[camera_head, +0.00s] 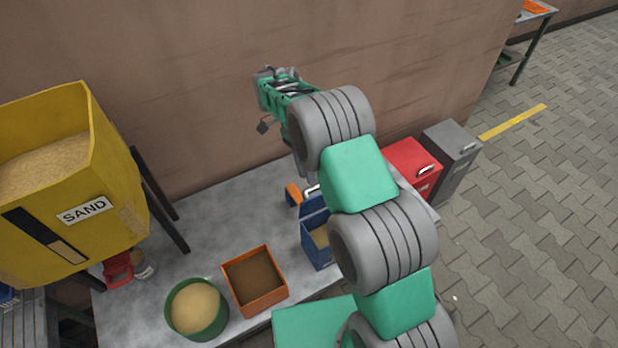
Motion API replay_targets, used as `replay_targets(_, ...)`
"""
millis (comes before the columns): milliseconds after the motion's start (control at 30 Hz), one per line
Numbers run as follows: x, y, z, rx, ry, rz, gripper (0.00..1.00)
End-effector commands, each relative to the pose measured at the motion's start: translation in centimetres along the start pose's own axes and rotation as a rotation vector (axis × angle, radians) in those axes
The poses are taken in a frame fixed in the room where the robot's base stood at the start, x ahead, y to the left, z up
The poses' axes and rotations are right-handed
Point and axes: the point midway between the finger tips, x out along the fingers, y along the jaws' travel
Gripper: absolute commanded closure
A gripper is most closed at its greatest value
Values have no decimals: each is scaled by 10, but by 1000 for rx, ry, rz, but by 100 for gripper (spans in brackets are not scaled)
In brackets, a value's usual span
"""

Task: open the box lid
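A blue box (311,243) stands on the grey table, partly hidden behind my arm. Its blue lid (312,206) appears raised at the back, and a tan filling shows inside the box. A pale handle shows at the lid's upper edge, next to my arm. My gripper (264,100) is up and to the left of the box, in front of the brown wall and apart from the lid. Its fingers are small and unclear, so I cannot tell whether it is open or shut.
On the grey table (215,215) stand an orange bin (280,297) and a green tub (218,325). A yellow sand hopper (120,225) is at left. A red box (408,156) and a grey box (462,143) are at right. An orange object (293,194) is beside the lid.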

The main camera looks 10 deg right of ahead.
Motion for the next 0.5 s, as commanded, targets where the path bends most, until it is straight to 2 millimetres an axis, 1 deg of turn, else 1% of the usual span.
replay_targets(33, -18, 4, 0, -1, 0, 3, 62)
replay_targets(100, -30, 4, 1, -1, 0, 3, 62)
replay_targets(200, -40, 4, 1, -2, 1, 3, 62)
replay_targets(300, -44, 2, 1, -2, 0, 3, 62)
replay_targets(500, -42, 0, 1, -2, 0, 1, 62)
